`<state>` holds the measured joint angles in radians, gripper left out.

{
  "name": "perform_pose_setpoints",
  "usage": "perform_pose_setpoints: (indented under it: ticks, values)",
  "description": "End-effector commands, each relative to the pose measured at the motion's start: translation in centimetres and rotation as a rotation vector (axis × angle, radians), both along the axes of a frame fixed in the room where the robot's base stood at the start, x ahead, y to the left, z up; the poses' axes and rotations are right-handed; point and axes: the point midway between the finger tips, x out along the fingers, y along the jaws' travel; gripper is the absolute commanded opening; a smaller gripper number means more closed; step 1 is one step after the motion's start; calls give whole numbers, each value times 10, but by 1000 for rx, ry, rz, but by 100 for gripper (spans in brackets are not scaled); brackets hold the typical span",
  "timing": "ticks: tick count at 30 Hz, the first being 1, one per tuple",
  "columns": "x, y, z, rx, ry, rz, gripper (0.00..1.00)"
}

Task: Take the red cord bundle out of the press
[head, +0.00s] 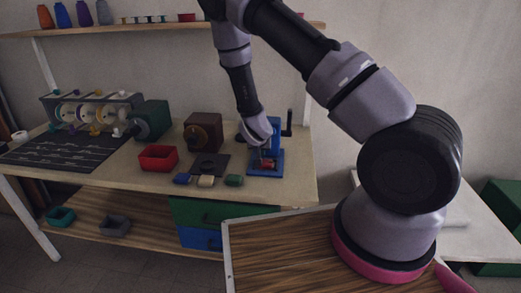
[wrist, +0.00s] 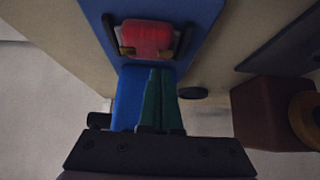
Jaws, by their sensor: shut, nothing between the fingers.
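The blue press (head: 266,170) stands near the right end of the bench, with a dark upright crank handle at its right. The red cord bundle (head: 268,165) lies low in the press. In the wrist view the red cord bundle (wrist: 147,38) sits on the blue base (wrist: 195,22), between dark side bars with brass-coloured pieces at its near corners. My gripper (head: 265,151) hangs over the press, close to the bundle. In the wrist view my gripper's green fingers (wrist: 161,70) are together and empty, apart from the bundle in the picture. The arm's end hides part of the press.
Small blue (head: 183,178), cream (head: 206,181) and green (head: 234,180) bundles lie along the bench's front edge. A red tray (head: 158,158) and a dark square plate (head: 210,165) are left of the press. A brown box (head: 203,132) stands behind the plate.

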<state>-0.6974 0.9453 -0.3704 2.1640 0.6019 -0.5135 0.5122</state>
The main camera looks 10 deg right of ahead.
Motion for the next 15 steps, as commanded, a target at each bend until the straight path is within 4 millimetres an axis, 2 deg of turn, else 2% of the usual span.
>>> perform_pose_setpoints:
  ticks: [6, 15]
  values:
    - [12, -4, -17, 0, 1, 0, 0]
    - [14, -5, -19, 0, 1, 0, 0]
